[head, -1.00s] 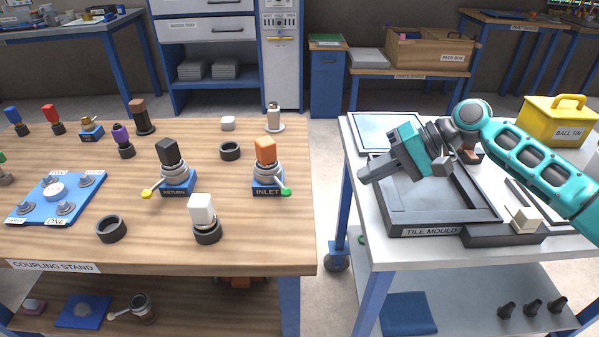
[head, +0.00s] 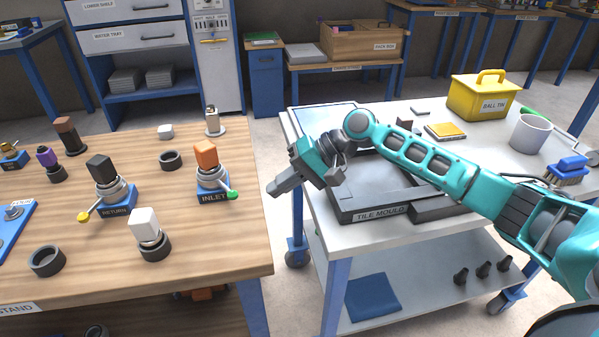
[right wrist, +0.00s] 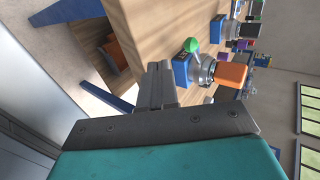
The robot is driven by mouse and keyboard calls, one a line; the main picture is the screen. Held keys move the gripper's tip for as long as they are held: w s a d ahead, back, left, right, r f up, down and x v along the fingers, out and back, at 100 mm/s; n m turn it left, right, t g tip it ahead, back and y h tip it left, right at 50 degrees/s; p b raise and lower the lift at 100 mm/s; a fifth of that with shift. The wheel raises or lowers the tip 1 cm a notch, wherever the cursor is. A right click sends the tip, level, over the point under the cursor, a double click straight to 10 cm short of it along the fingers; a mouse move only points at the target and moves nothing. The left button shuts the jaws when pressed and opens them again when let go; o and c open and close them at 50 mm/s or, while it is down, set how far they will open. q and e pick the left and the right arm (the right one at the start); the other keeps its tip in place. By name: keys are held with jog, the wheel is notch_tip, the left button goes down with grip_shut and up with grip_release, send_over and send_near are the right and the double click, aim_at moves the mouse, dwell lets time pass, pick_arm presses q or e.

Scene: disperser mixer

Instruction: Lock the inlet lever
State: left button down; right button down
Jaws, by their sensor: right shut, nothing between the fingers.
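The inlet coupling (head: 210,180) stands on the wooden table near its right edge, a blue base labelled INLET with a grey metal collar and an orange block (head: 205,154) seated on top. Its lever has a green knob (head: 233,195) that sticks out to the front right. In the right wrist view the green knob (right wrist: 190,45) and orange block (right wrist: 231,75) show beyond my fingers. My right gripper (head: 277,190) is shut and empty, to the right of the knob and apart from it, just past the table's right edge. My left gripper is not in view.
The return coupling (head: 112,190) with a black block and yellow knob stands to the left. A white block on a dark ring (head: 147,231) stands in front. The tile mould (head: 372,205) is on the white cart to the right. A floor gap separates table and cart.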

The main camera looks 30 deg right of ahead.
aim_at(227, 189)
jog(key=a, duration=0.2)
jog(key=w+a, duration=0.1)
jog(key=shift+w+a+f, duration=0.2)
jog(key=shift+a, duration=0.2)
jog(key=shift+w+a, duration=0.2)
jog(key=shift+a, duration=0.35)
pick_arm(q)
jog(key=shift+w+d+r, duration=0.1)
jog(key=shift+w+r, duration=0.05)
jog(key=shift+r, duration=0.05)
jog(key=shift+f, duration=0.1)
pick_arm(e)
jog(key=shift+r, duration=0.1)
